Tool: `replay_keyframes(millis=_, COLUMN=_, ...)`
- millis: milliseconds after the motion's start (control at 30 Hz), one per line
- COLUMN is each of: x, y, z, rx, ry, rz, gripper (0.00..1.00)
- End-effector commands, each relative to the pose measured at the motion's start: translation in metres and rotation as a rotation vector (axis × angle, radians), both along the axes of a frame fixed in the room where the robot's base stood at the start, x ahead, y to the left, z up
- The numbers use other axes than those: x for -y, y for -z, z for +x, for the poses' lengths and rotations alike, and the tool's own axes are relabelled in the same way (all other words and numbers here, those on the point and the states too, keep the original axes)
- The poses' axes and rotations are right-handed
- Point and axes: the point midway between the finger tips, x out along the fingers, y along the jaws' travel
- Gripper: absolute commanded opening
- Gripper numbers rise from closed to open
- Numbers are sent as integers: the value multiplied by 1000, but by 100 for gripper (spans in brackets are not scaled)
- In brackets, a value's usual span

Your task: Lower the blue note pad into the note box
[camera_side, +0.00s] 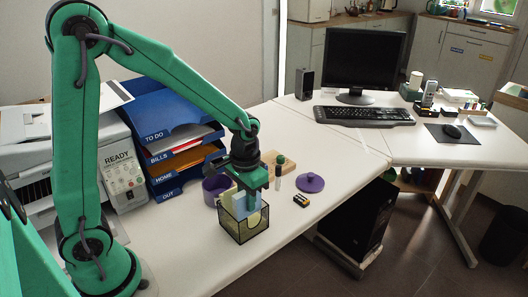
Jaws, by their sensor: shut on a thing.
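The note box (240,237) is a black mesh box on the white desk, in front of my arm's end. My gripper (251,204) points down over the box, with its fingers at the box's opening. It is shut on the light blue note pad (239,204), which stands upright and overlaps the top of the box in this view. Pale yellow paper (256,218) shows at the box, beside the fingers. The fingers hide part of the pad, and I cannot tell how deep its lower edge is.
A purple cup (213,187) stands close behind the box at left. A wooden block (279,163), a green-topped marker, a purple lid (310,183) and a small yellow-black object (301,200) lie to the right. Blue letter trays (170,120) stand behind left. The desk front is clear.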

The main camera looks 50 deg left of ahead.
Motion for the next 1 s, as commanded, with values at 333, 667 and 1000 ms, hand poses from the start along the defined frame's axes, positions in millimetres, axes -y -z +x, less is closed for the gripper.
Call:
replay_keyframes(millis=333, x=0, y=4, z=0, rx=-1, ry=0, rz=0, gripper=0)
replay_keyframes(millis=667, x=0, y=7, z=0, rx=-1, ry=0, rz=0, gripper=0)
replay_keyframes(millis=1000, x=0, y=11, z=0, rx=-1, ry=0, rz=0, gripper=0)
